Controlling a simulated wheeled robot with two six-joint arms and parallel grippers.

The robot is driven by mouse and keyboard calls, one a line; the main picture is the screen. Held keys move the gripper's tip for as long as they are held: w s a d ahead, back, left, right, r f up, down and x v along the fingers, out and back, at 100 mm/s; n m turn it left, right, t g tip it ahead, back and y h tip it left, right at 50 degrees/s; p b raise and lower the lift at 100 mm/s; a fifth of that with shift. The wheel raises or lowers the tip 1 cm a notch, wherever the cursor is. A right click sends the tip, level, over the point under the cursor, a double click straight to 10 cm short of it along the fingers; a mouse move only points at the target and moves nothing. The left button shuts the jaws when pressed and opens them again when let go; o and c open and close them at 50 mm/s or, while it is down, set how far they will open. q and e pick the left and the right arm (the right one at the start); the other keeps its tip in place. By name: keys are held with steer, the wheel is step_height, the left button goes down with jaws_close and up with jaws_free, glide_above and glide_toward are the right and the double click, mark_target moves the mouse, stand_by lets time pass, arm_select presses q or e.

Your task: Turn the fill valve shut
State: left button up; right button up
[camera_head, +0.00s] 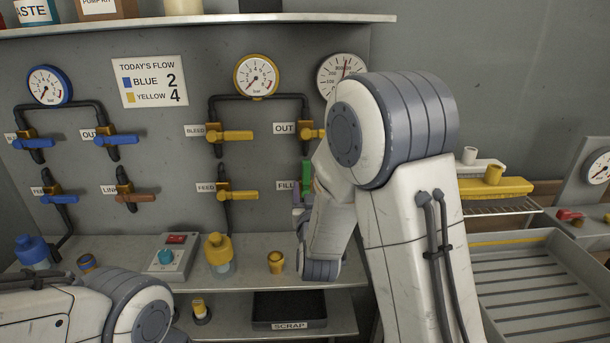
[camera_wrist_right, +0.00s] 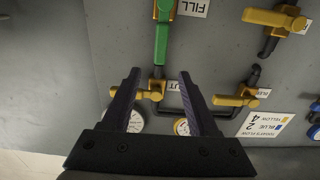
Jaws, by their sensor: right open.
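The fill valve has a green handle (camera_head: 306,171) beside the FILL label (camera_head: 286,186) on the wall panel. In the right wrist view, the green handle (camera_wrist_right: 161,42) runs in line with its pipe, and its brass body is partly cut off at the top edge. My right gripper (camera_wrist_right: 161,73) is open, with its two dark fingers spread either side of the handle's line. The handle lies just beyond the fingertips and nothing is held. In the head view my right arm hides most of the gripper and valve. My left gripper is out of view.
Yellow OUT (camera_head: 311,133), BLEED (camera_head: 230,136) and FEED (camera_head: 237,196) valves are close by on the panel. A shelf below holds a yellow-capped bottle (camera_head: 219,255), a brass cup (camera_head: 276,262) and a button box (camera_head: 170,258). A scrap tray (camera_head: 290,324) sits lower.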

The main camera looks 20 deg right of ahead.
mark_target(306, 168)
steer(key=p+x, duration=0.1)
steer(key=x, duration=0.9)
steer(key=shift+w+p, duration=0.1)
steer(key=shift+p, duration=0.25)
steer(key=shift+c, duration=0.3)
jaws_close()
steer(key=shift+a, duration=0.1)
stand_by(0.5)
